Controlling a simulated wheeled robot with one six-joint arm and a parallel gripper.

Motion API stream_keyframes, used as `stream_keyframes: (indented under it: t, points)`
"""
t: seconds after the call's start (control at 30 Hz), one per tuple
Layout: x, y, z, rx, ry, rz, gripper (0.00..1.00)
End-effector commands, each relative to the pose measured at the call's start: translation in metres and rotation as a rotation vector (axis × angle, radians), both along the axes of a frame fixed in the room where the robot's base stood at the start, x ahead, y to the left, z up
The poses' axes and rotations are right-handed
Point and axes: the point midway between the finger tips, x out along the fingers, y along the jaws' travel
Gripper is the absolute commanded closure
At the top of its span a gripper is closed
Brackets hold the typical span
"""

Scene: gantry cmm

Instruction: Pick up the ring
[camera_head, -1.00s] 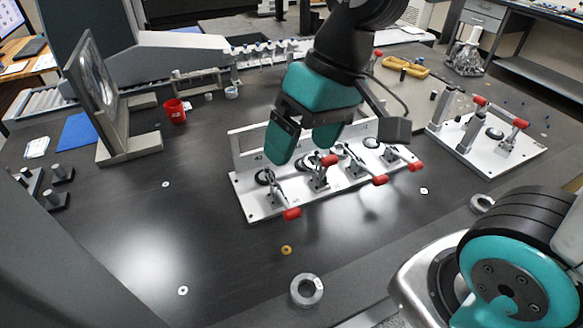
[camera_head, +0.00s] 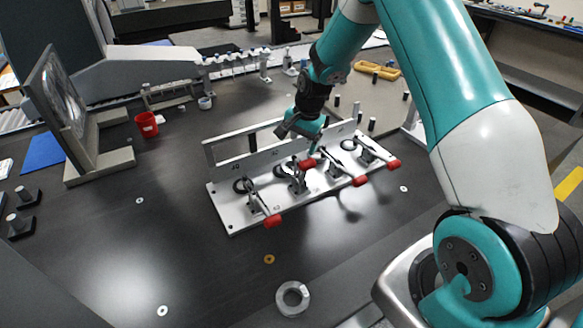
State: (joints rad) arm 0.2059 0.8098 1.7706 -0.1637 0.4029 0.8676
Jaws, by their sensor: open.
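A thick silver-grey ring (camera_head: 280,300) lies flat on the dark table near the front edge, bottom centre of the head view. Dark rings, one of them (camera_head: 240,186) at the left, sit on the white clamp fixture (camera_head: 231,215). Which ring is meant cannot be told from the picture. My gripper (camera_head: 300,138) is above the back of the fixture, far from the silver ring. Its teal fingers are small and partly hidden against the fixture's back plate. It is open, and I see nothing held in it.
The fixture's toggle clamps have red handles, one of them (camera_head: 273,221) at the front. A small brass washer (camera_head: 269,259) and scattered white washers lie on the table. The left-front table is mostly clear.

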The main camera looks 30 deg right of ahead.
Motion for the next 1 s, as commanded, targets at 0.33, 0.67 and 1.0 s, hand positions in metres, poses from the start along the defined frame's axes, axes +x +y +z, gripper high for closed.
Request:
stream_keyframes:
  t: [0.33, 0.67, 1.0]
  points:
    - [0.008, 0.005, -0.042, 0.0, 0.0, 0.001, 0.14]
    - [0.012, 0.011, -0.086, 0.0, 0.001, 0.002, 0.14]
    - [0.013, 0.011, -0.093, 0.0, -0.001, 0.002, 0.19]
